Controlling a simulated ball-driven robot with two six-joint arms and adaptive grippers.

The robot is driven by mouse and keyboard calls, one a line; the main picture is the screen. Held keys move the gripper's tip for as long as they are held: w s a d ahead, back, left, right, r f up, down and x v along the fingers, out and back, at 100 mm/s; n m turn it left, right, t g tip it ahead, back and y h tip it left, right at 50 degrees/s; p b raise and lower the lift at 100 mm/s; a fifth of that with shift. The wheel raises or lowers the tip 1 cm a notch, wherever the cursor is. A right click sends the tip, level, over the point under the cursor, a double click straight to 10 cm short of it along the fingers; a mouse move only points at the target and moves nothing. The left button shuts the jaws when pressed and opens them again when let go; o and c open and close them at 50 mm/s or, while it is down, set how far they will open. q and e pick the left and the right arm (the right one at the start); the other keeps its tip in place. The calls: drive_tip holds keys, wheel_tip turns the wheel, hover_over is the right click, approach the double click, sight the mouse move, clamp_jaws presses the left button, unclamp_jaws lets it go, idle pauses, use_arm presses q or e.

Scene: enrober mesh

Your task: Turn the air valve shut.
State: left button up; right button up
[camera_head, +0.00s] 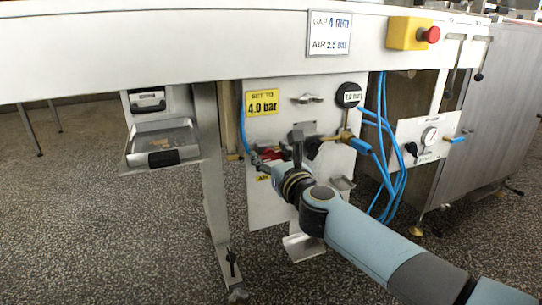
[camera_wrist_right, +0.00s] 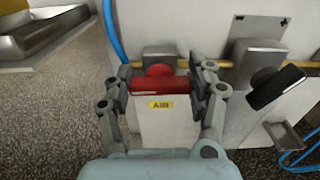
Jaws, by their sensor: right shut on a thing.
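The air valve is a red handle (camera_wrist_right: 158,86) on a silver body, above a yellow "AIR" label (camera_wrist_right: 160,105). A brass pipe (camera_wrist_right: 90,67) runs sideways behind it. In the right wrist view the handle lies level, roughly in line with the pipe. My right gripper (camera_wrist_right: 160,88) is shut on the handle, one finger at each end. In the head view my right arm comes from the lower right, and the gripper (camera_head: 282,160) partly hides the red handle (camera_head: 267,154). My left gripper is not in view.
Right of the valve is a black-handled part (camera_wrist_right: 275,87) on a silver block. The panel (camera_head: 262,205) also holds a gauge (camera_head: 348,95) reading about 1.0 bar and a yellow "SET TO 4.0 bar" sign (camera_head: 262,103). Blue hoses (camera_head: 383,130) hang to the right. A tray (camera_head: 165,140) sits left.

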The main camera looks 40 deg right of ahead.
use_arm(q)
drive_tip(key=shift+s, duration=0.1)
use_arm(e)
drive_tip(key=shift+r+n+p, duration=0.1)
drive_tip(key=shift+n+p, duration=0.45)
drive_tip(key=shift+n, duration=1.05)
drive_tip(key=shift+a+n+p, duration=0.1)
drive_tip(key=shift+n+p, duration=0.3)
drive_tip(key=n+p, duration=0.2)
drive_tip(key=n, duration=0.3)
drive_tip(key=n+p, duration=0.2)
drive_tip(key=n, duration=0.3)
drive_tip(key=shift+a+f+n, duration=0.15)
drive_tip(key=shift+f+n, duration=0.05)
drive_tip(key=shift+n, duration=0.2)
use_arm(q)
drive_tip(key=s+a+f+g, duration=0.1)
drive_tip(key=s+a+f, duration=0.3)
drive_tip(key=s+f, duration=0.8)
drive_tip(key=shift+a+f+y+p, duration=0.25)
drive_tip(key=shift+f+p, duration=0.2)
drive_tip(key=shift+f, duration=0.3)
use_arm(e)
drive_tip(key=shift+f+n, duration=0.2)
drive_tip(key=shift+n, duration=1.3)
drive_tip(key=o, duration=1.2)
